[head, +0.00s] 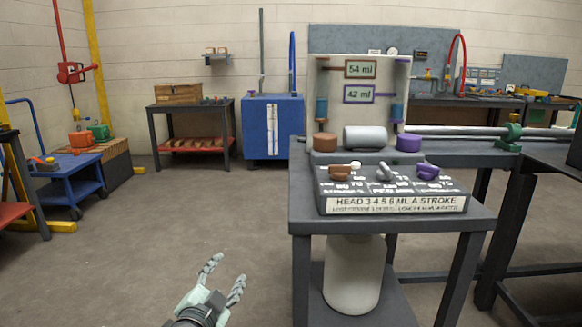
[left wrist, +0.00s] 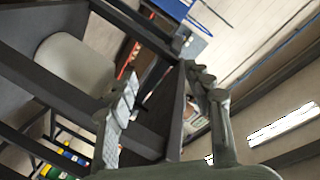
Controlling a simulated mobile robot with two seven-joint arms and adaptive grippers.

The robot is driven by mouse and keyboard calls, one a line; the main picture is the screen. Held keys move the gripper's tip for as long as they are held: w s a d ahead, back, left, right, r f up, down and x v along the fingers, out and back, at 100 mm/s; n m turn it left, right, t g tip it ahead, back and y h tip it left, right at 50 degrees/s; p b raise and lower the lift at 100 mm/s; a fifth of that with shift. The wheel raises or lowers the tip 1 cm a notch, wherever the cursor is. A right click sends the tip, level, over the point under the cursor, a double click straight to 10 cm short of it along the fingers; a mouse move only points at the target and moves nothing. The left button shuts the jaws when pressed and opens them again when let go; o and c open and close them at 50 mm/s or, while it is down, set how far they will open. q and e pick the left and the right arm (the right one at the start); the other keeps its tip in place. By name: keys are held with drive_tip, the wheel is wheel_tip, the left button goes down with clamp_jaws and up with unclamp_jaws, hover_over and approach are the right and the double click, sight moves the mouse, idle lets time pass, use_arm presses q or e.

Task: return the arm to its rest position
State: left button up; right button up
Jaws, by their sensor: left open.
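My left gripper (head: 226,278) is low in front of me, at the bottom of the head view, over bare floor and left of the grey table (head: 296,222). Its two fingers are spread apart with nothing between them. In the left wrist view the open fingers (left wrist: 165,105) frame the edge and legs of the table, and the gripper looks apart from it. My right gripper shows in neither view.
On the table stands a lettered panel (head: 392,203) with several knobs; behind it is a frame with two tags, a grey cylinder (head: 365,137) and coloured caps. A white vessel (head: 353,275) stands below. A blue cart (head: 70,185) is far left. The floor (head: 180,215) between is clear.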

use_arm(q)
drive_tip(key=s+a+f+n+g+y, duration=0.2)
drive_tip(key=s+a+f+g, duration=0.15)
drive_tip(key=s+f, duration=0.35)
drive_tip(key=s+a+f+n+g+y, duration=0.1)
drive_tip(key=s+a+f+n+g, duration=0.25)
drive_tip(key=f, duration=0.55)
drive_tip(key=s+a+f+n+g, duration=0.1)
drive_tip(key=s+a+f+g, duration=0.1)
drive_tip(key=s, duration=0.5)
drive_tip(key=s+a+f+n+g, duration=0.1)
drive_tip(key=s+f+g, duration=0.1)
drive_tip(key=s+f, duration=0.3)
drive_tip(key=s+a+f+n+g, duration=0.1)
drive_tip(key=s+f, duration=0.3)
drive_tip(key=s, duration=0.6)
drive_tip(key=shift+s+a+g+y, duration=0.4)
drive_tip(key=shift+a+g, duration=0.3)
drive_tip(key=shift+a, duration=0.1)
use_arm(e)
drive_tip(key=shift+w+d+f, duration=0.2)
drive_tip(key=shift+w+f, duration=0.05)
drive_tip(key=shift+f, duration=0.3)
use_arm(q)
drive_tip(key=shift+w+f, duration=0.1)
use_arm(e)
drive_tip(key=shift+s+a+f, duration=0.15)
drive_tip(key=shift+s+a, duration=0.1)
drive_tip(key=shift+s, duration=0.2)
